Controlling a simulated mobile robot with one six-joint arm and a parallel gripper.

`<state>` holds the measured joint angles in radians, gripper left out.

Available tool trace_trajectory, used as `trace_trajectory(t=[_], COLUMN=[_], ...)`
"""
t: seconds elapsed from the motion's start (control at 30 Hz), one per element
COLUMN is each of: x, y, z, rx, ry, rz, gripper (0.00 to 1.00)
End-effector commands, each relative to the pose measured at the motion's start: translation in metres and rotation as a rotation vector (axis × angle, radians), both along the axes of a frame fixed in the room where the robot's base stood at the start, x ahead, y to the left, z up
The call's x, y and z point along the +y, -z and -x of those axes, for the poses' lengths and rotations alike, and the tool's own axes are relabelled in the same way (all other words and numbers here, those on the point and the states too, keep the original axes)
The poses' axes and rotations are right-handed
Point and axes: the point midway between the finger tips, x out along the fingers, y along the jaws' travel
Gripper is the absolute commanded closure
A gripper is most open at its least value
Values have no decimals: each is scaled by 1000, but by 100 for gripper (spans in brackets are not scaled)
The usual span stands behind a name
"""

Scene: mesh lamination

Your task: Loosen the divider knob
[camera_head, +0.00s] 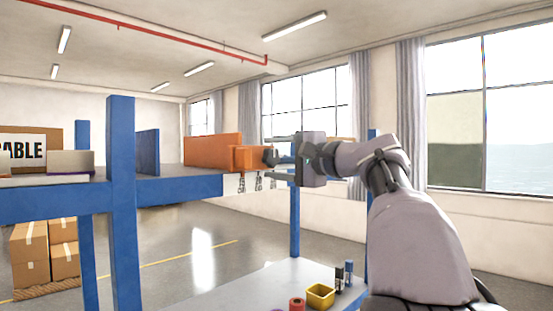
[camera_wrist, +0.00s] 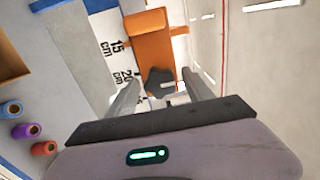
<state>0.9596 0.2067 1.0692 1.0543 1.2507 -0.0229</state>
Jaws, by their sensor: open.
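The orange divider (camera_head: 212,149) stands on the blue shelf at the centre of the head view. It also shows in the wrist view (camera_wrist: 150,45). Its dark knob (camera_head: 269,156) sticks out from the right end of the orange block. In the wrist view the knob (camera_wrist: 158,82) is a dark lobed shape at the near end of the divider. My gripper (camera_head: 273,157) is open, with its fingers level and pointing left at the knob. In the wrist view my gripper (camera_wrist: 162,92) has one finger on each side of the knob, with gaps visible.
A blue upright panel (camera_head: 148,152) stands left of the divider, and a blue post (camera_head: 122,200) is nearer. A ruler scale (camera_wrist: 118,60) runs under the divider. A lower table holds a yellow bin (camera_head: 320,296) and several spools. Cardboard boxes (camera_head: 30,255) stand at the left.

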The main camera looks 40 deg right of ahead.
Motion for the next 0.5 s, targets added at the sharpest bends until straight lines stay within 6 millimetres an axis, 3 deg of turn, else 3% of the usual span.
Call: trace_trajectory(t=[0.17,0.5], x=[-2,-11], y=[1,1], z=[16,122], rx=[0,-1], ry=[3,7], rz=[0,1], gripper=[40,40])
